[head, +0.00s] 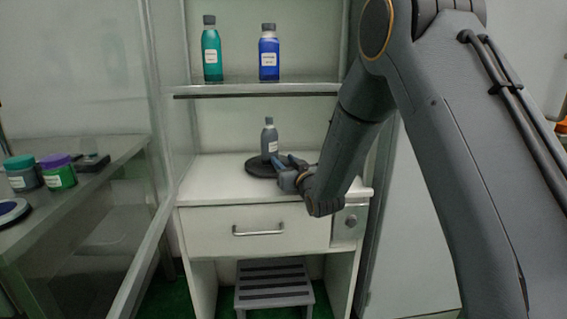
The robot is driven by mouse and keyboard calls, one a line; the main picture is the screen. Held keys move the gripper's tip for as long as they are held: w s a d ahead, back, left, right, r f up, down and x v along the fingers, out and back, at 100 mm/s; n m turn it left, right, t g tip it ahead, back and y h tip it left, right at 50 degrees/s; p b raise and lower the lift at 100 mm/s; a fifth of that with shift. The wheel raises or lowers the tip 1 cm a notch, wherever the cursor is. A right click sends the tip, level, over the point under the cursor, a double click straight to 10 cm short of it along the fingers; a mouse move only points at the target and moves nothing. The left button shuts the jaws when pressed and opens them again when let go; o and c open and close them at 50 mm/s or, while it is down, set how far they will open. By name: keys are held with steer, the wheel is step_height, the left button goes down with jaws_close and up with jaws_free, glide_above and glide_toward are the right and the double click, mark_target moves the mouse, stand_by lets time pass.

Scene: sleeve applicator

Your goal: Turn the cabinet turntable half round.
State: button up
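The cabinet turntable (257,168) is a dark round disc on the white cabinet top. A grey bottle with a pale label (269,138) stands upright on it. My gripper (281,162) is at the turntable's right side, close to the bottle's base. Bluish finger parts show there, but the arm's wrist hides part of the gripper and the disc's right edge. I cannot tell whether the fingers are open or shut, or whether they touch the disc.
A shelf (258,90) above holds a teal bottle (211,50) and a blue bottle (269,54). Below are a drawer (225,222) and a grey step stool (273,282). Jars (58,172) stand behind glass at left. The cabinet top's left part is clear.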

steer(key=shift+p+v, duration=0.4)
steer(key=shift+v, duration=3.45)
